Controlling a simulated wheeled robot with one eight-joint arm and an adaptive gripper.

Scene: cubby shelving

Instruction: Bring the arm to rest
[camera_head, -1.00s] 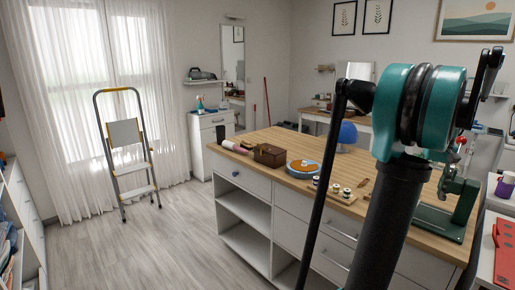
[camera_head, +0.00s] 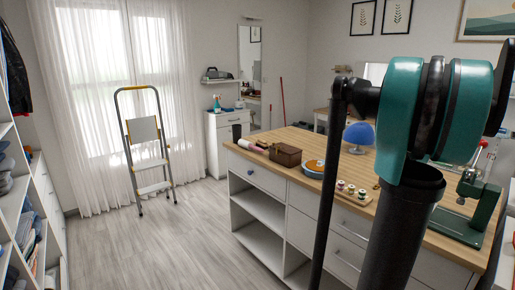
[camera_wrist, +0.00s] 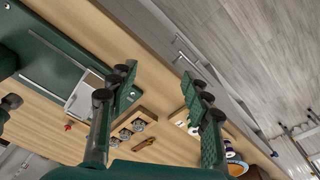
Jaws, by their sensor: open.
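My gripper (camera_wrist: 160,115) shows in the wrist view with its two green and black fingers spread apart and nothing between them. It is above the wooden worktop (camera_wrist: 60,125), near the counter's front edge. In the head view my arm fills the right side, with a teal joint at the top, and hides part of the counter. The gripper itself cannot be made out in the head view.
On the counter are a green press (camera_head: 470,205), a wooden spool rack (camera_head: 355,194), a brown box (camera_head: 286,155) and a blue dome (camera_head: 358,135). A step ladder (camera_head: 146,140) stands by the window. Cubby shelving (camera_head: 25,200) is at left. The floor (camera_head: 165,235) between is clear.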

